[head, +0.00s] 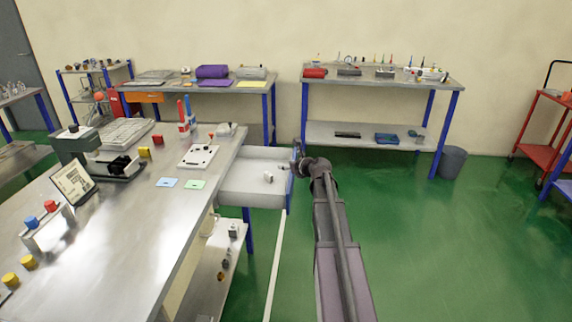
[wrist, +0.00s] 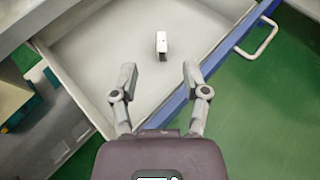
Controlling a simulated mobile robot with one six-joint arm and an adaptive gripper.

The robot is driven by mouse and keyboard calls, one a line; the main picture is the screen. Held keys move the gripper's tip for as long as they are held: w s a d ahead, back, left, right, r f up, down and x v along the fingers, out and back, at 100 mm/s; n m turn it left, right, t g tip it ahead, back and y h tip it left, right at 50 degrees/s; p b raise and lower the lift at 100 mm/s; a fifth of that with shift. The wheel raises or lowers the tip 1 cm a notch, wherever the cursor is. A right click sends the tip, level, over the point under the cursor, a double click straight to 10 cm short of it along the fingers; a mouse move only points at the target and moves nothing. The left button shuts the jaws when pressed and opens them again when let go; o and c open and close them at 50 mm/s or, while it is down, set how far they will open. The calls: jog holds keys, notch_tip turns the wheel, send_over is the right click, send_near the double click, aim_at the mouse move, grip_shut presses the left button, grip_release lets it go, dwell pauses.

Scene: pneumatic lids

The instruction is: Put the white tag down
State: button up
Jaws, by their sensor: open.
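The white tag (wrist: 162,42) lies in the open drawer (wrist: 105,50), apart from its walls. It is a small white piece with a dark spot on top. In the head view a small pale piece (head: 268,177) shows in the drawer, too small for detail. My gripper (wrist: 158,78) is open and empty, its fingers spread over the drawer, with the tag beyond the fingertips and between their lines. Nothing joins the fingers and the tag. In the head view my gripper (head: 297,158) is at the drawer's blue front and mostly hidden by my arm.
The drawer's blue front panel (wrist: 225,55) has a white handle (wrist: 262,38). The long metal workbench (head: 120,240) left of the drawer holds a white plate (head: 198,157), blue and green cards, and several coloured parts. Green floor (head: 440,240) is free on the right.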

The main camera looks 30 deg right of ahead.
dwell(0.7)
jog(key=shift+a, duration=0.25)
jog(key=s+a+f+n+g+y, duration=0.1)
jog(key=s+a+f+n+g, duration=0.2)
jog(key=a+n, duration=0.35)
jog(key=s+a+f+n+g, duration=0.2)
jog(key=s+a+n, duration=0.3)
jog(key=a, duration=0.2)
jog(key=s+a+f+n+g+y, duration=0.1)
jog(key=s+a+f+n+g, duration=0.15)
jog(key=a+n, duration=0.4)
jog(key=s+a+f+n+g+h, duration=0.2)
jog(key=s+a+n+g, duration=0.1)
jog(key=s+n, duration=0.5)
jog(key=s+a+f+n+g+h, duration=0.2)
jog(key=s+a+n, duration=0.4)
jog(key=s, duration=0.4)
jog(key=shift+s+n+g+h, duration=0.3)
jog(key=shift+s+n+g, duration=0.15)
jog(key=shift+n, duration=0.45)
jog(key=shift+a, duration=0.1)
